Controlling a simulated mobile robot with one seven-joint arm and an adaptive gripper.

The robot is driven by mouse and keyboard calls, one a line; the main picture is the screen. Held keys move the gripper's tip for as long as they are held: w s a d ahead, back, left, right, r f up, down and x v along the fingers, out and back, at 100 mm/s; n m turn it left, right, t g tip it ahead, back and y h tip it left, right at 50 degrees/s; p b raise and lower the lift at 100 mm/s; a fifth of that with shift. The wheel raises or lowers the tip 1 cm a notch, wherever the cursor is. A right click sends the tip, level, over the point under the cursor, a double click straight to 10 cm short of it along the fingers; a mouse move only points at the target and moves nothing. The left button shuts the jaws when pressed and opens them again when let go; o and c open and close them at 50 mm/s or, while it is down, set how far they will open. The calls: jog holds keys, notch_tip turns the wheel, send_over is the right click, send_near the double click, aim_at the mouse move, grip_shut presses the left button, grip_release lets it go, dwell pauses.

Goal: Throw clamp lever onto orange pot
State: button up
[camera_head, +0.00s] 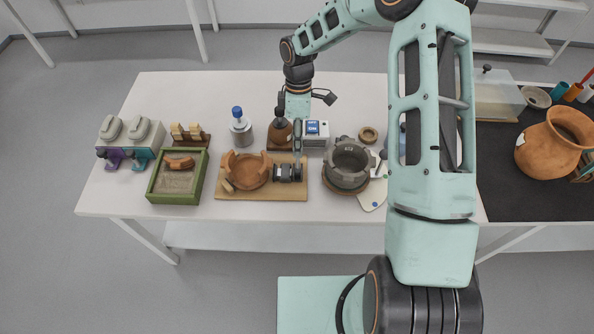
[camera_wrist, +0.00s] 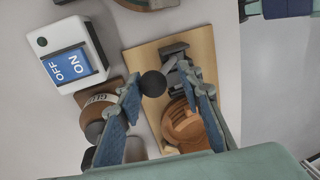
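The orange pot (camera_head: 246,171) is a broken, open bowl on a wooden board (camera_head: 275,194); it also shows in the wrist view (camera_wrist: 184,126), partly behind a finger. A dark clamp (camera_head: 288,173) sits at the pot's right side on the board. Its lever stands up from the clamp, away from the pot, and ends in a black ball knob (camera_wrist: 153,83). My gripper (camera_wrist: 163,88) is open above the clamp, with its blue-padded fingers on either side of the knob. I cannot tell whether either finger touches it.
A switch box (camera_head: 315,133) and a brown glue bottle (camera_head: 279,132) stand close behind the clamp. A grey pot (camera_head: 347,164) is to the right. A green sand tray (camera_head: 177,180) is to the left, and a blue-capped bottle (camera_head: 240,128) stands behind the orange pot.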

jog(key=shift+s+r+t+b, duration=0.15)
jog(key=shift+s+t+b, duration=0.2)
jog(key=shift+s, duration=0.3)
jog(key=shift+s+r+t+b, duration=0.15)
jog(key=shift+s+t+b, duration=0.15)
jog(key=shift+s, duration=0.35)
jog(key=s+t+b, duration=0.1)
jog(key=s+b, duration=0.1)
jog(key=b, duration=0.2)
jog(key=s+f+t+b, duration=0.1)
jog(key=s+t+b, duration=0.1)
jog(key=b, duration=0.3)
jog(key=s+f+t+b, duration=0.1)
jog(key=s+b, duration=0.3)
jog(key=shift+a+f+b, duration=0.15)
jog(key=shift+b, duration=0.2)
jog(key=shift+t, duration=0.25)
jog(key=shift+p+v, duration=2.6)
jog(key=shift+v, duration=0.2)
jog(key=shift+s, duration=0.1)
